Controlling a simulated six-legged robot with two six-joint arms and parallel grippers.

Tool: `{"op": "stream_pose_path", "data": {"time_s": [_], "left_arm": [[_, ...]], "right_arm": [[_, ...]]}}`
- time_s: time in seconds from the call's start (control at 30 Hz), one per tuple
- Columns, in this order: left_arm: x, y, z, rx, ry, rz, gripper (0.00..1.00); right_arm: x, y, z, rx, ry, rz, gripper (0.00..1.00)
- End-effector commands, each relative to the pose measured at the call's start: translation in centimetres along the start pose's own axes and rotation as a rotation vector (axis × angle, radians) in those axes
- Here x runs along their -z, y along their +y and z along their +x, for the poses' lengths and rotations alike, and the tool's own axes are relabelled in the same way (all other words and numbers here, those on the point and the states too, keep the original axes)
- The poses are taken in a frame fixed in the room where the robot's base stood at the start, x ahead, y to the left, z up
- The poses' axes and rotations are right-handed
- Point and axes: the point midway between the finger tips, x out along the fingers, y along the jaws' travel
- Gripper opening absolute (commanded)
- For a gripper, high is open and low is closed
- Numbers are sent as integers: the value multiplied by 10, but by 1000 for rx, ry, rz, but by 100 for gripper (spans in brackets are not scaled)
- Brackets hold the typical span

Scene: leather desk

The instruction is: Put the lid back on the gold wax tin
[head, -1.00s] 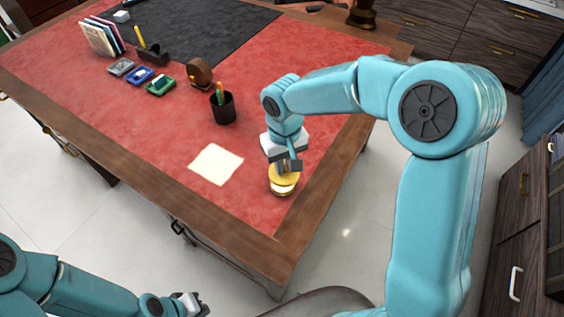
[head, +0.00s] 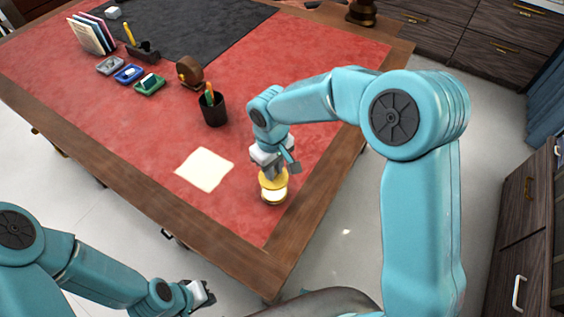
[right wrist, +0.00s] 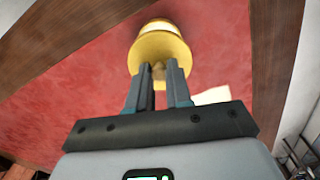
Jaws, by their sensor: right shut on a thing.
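The gold wax tin (head: 273,200) stands on the red desk top near its right front corner, with a pale band round its side. My right gripper (head: 274,175) points down over it, shut on the knob of the gold lid (right wrist: 157,50). The lid is right over the tin; I cannot tell whether it is fully seated. In the right wrist view my right gripper (right wrist: 159,72) has the knob between its fingers, and the tin (right wrist: 161,27) shows beyond the lid. My left gripper (head: 204,293) is off the desk's front edge, too small to read.
A cream paper sheet (head: 204,169) lies left of the tin. A black pen cup (head: 213,110) stands behind it. Several small trays, a wooden blotter (head: 190,73) and upright books (head: 92,34) are farther back. The red surface around the tin is mostly clear.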

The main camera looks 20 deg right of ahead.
Motion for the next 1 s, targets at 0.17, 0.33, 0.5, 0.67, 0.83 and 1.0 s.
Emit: {"op": "stream_pose_path", "data": {"time_s": [0.17, 0.33, 0.5, 0.67, 0.83, 1.0], "left_arm": [[0, -3, 8, 0, 0, 0, 0], [0, -7, 19, 0, 0, 0, 0], [1, -12, 33, 0, 0, 0, 0], [1, -15, 42, 0, 0, 0, 0], [1, -15, 43, 0, 0, 0, 0], [1, -15, 42, 0, 0, 0, 0]], "right_arm": [[0, 1, 12, 0, -2, 1, 0], [0, 2, 29, 0, -1, 3, 0], [0, 4, 49, 0, 0, 5, 0], [0, 5, 60, 0, 0, 6, 0], [0, 5, 62, 0, 0, 6, 0], [0, 5, 62, 0, 0, 6, 0]]}}
